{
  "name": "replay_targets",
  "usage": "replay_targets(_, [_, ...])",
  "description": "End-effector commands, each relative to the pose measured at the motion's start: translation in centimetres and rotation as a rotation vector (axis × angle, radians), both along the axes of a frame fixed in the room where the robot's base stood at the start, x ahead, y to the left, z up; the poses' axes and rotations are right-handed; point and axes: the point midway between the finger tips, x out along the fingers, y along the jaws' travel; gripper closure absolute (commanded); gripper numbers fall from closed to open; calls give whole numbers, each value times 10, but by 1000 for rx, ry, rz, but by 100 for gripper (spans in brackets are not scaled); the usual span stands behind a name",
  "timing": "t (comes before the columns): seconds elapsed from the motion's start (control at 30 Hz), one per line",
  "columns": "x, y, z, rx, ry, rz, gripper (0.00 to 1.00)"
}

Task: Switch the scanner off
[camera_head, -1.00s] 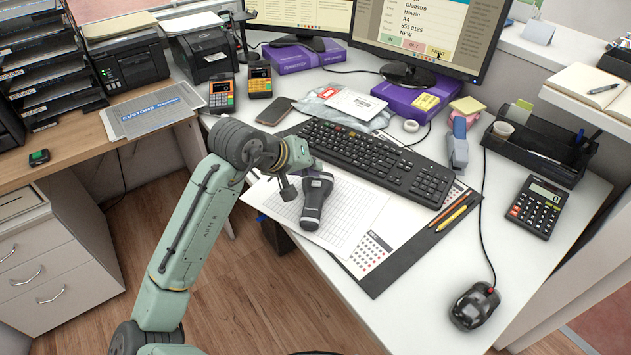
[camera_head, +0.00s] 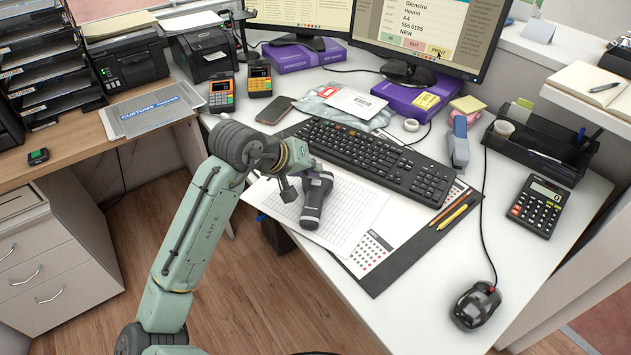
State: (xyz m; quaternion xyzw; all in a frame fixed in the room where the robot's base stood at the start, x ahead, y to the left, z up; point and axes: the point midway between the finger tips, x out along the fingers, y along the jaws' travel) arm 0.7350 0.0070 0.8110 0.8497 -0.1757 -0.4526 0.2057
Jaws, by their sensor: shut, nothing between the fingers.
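The scanner (camera_head: 314,207) is a dark grey and black handheld unit. It lies on a white printed form near the front edge of the desk. Its wider end points toward the keyboard and its handle toward the desk's front edge. My gripper (camera_head: 287,191) is shut and empty, just left of the scanner's upper part. I cannot tell whether a fingertip touches the scanner. The scanner's switch is too small to make out.
The keyboard (camera_head: 376,160) lies just behind the scanner. A dark desk mat (camera_head: 402,265) with pencils (camera_head: 452,215) is to its right. A mouse (camera_head: 475,305) and calculator (camera_head: 538,207) stand farther right. A phone (camera_head: 275,110) lies behind my arm. White desk is clear left of the mouse.

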Motion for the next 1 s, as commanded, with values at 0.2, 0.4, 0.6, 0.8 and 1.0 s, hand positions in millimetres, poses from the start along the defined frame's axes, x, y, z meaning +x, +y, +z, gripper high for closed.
replay_targets(0.2, [0, 0, -2, 0, 0, 0, 100])
replay_targets(0.4, [0, 0, -2, 0, 0, 0, 100])
replay_targets(0.6, [0, 0, -4, 0, 0, 0, 100])
replay_targets(0.8, [0, 0, -7, 1, 0, -1, 100])
replay_targets(1.0, [0, 0, -9, 0, -1, 0, 100])
